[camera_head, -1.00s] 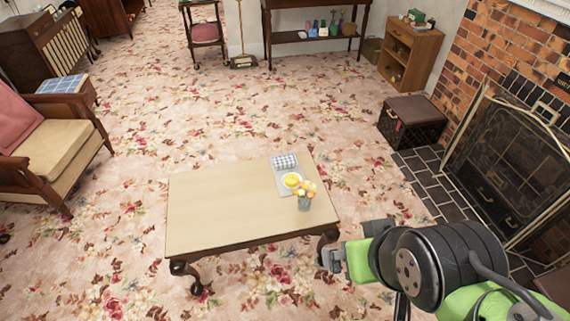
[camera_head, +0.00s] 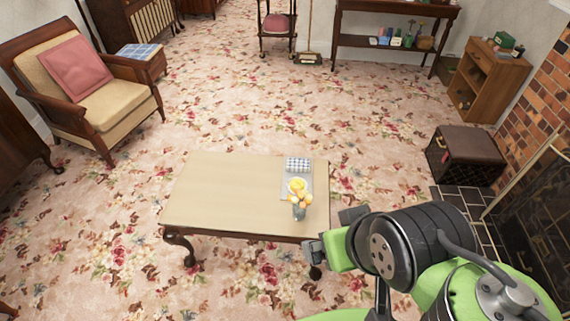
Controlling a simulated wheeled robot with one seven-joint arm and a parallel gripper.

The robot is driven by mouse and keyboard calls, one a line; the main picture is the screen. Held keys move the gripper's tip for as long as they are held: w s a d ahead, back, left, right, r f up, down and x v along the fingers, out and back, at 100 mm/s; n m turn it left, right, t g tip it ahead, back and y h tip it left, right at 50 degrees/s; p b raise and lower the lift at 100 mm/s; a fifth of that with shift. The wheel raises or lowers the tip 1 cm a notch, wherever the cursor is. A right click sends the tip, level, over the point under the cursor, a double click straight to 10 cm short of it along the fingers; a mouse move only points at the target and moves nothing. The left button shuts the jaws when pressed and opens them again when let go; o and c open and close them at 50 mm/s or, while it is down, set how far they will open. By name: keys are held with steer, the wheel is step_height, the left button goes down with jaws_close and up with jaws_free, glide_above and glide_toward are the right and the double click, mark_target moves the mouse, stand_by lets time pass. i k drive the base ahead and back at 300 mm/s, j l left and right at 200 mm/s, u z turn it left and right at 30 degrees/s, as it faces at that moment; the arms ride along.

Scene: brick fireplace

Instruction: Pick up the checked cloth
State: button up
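A black-and-white checked cloth (camera_head: 298,164) lies folded at the back right of the low coffee table (camera_head: 215,190). It is on or against the back end of a grey tray or mat (camera_head: 306,187). A yellow item on a plate (camera_head: 297,186) and a glass vase of yellow-orange flowers (camera_head: 300,206) stand in front of it. My arm fills the lower right. The end I take for my gripper (camera_head: 316,250) is by the table's front right corner, apart from the cloth. Its fingers do not show clearly.
A blue checked cloth (camera_head: 138,51) lies on a side table beside the armchair (camera_head: 90,95). A dark box (camera_head: 466,155) and fireplace screen (camera_head: 535,205) stand at the right. Open flowered carpet surrounds the coffee table.

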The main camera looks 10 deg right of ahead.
mark_target(293, 165)
steer(key=i+l+u, duration=0.2)
steer(key=l+u, duration=0.75)
steer(key=l, duration=0.2)
steer(key=l+u, duration=0.45)
steer(key=l, duration=0.2)
steer(key=k+l+u, duration=0.1)
steer(key=l+u, duration=0.4)
steer(key=k+l+u, duration=0.25)
steer(key=l+u, duration=0.2)
steer(key=l, duration=0.2)
steer(key=l+u, duration=0.7)
steer(key=l, duration=0.2)
steer(key=l+u, duration=0.35)
steer(key=l, duration=0.15)
